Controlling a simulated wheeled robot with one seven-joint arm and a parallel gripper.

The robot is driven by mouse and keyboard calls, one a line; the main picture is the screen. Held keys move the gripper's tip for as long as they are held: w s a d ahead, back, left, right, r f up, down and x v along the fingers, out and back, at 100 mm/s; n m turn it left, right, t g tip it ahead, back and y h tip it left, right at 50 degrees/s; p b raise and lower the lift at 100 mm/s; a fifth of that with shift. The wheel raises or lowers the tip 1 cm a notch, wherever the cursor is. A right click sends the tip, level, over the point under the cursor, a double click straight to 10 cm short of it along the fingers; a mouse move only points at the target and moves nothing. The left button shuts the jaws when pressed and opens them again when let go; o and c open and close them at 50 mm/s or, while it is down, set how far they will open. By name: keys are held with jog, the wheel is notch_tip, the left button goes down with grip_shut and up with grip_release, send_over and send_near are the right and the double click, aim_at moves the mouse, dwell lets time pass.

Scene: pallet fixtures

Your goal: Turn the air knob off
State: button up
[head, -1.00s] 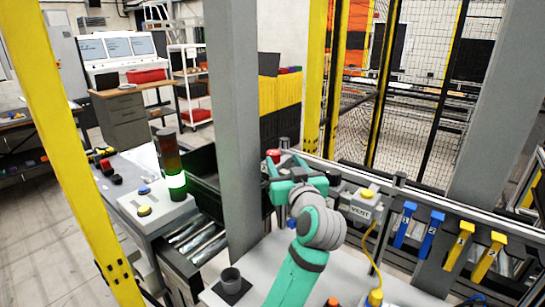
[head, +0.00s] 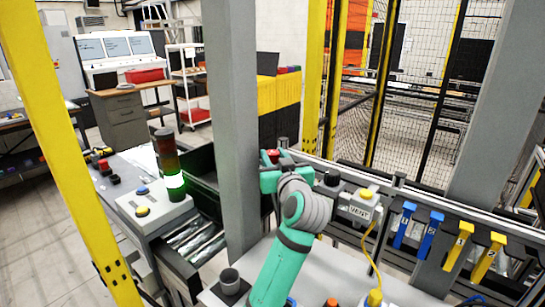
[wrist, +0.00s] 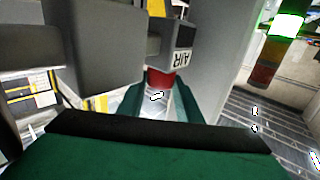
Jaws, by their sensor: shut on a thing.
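The air knob (wrist: 161,79) is red and sits at the end of a grey unit with a white AIR label (wrist: 181,59) in the wrist view. My gripper (wrist: 158,100) has its teal fingers on either side of the knob and is shut on it. In the head view a bit of red (head: 272,156) shows at the far side of my gripper (head: 270,178). The gripper and the grey post hide most of the AIR unit there, so the knob's exact turn cannot be told.
A VENT box (head: 360,207) with a yellow top stands right of my arm, beside a black knob (head: 331,178). Blue (head: 404,225) and yellow (head: 458,246) tagged handles hang further right. A grey post (head: 232,130) stands close left of the gripper. A stack light (head: 172,170) glows green.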

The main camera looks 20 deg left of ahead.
jog(key=shift+d, duration=0.15)
dwell(0.4)
jog(key=shift+s+a+m+t+h, duration=0.1)
jog(key=shift+a+m+t+h, duration=0.25)
jog(key=shift+h, duration=0.25)
jog(key=m+t+h, duration=0.1)
jog(key=h, duration=0.1)
jog(key=m+h, duration=0.2)
jog(key=h, duration=0.1)
jog(key=shift+a+t, duration=0.2)
jog(key=shift+t, duration=0.15)
jog(key=m+h, duration=0.1)
jog(key=h, duration=0.1)
jog(key=m+h, duration=0.2)
jog(key=shift+a+r+m+h, duration=0.1)
jog(key=shift+a+m+h, duration=0.05)
jog(key=shift+m+h, duration=0.15)
jog(key=shift+a+m+h, duration=0.15)
jog(key=shift+m+h, duration=0.6)
jog(key=shift+h, duration=0.4)
jog(key=shift+a+m+h, duration=0.15)
jog(key=shift+m+h, duration=0.55)
jog(key=shift+h, duration=0.45)
jog(key=shift+g+h, duration=0.3)
jog(key=shift+g, duration=0.1)
jog(key=o, duration=1)
jog(key=shift+o, duration=0.2)
